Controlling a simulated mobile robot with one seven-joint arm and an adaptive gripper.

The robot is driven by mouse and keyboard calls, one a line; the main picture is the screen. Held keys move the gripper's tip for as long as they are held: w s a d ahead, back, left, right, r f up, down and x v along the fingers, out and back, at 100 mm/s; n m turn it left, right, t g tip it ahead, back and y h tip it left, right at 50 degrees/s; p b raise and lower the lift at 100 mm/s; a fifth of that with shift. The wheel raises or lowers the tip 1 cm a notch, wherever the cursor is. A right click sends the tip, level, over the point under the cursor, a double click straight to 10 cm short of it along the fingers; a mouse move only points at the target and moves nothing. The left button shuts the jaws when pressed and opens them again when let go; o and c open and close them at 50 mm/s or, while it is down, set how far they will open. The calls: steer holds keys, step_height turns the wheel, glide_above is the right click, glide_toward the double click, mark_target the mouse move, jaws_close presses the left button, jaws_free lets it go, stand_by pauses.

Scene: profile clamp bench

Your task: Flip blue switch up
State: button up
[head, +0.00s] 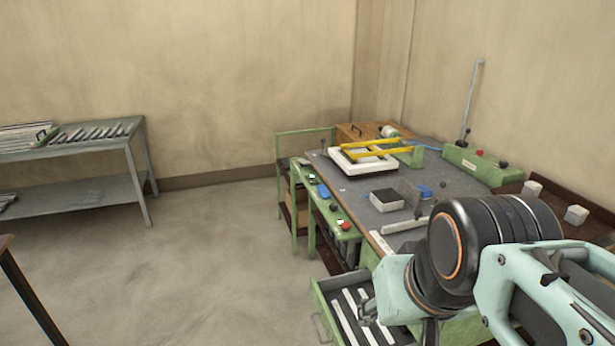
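A small blue part (323,190), which looks like the blue switch, sits on the green control panel (331,215) along the bench's left side. It is too small to tell whether it is up or down. A second blue object (425,191) lies on the grey bench top, near a clear upright plate. My arm fills the lower right, in front of the bench. My gripper (368,310) shows only in small part at the arm's lower end, over the drawer and well apart from the panel. Its fingers are mostly hidden, so their opening cannot be told.
The panel also carries a red button (346,226) and dark knobs. An open drawer (345,318) with pale strips juts out below. A white frame with yellow bars (368,160) and a grey box (387,203) stand on the bench.

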steer(key=shift+s, duration=0.1)
steer(key=c, duration=0.4)
steer(key=shift+a, duration=0.1)
jaws_close()
steer(key=shift+a, duration=0.1)
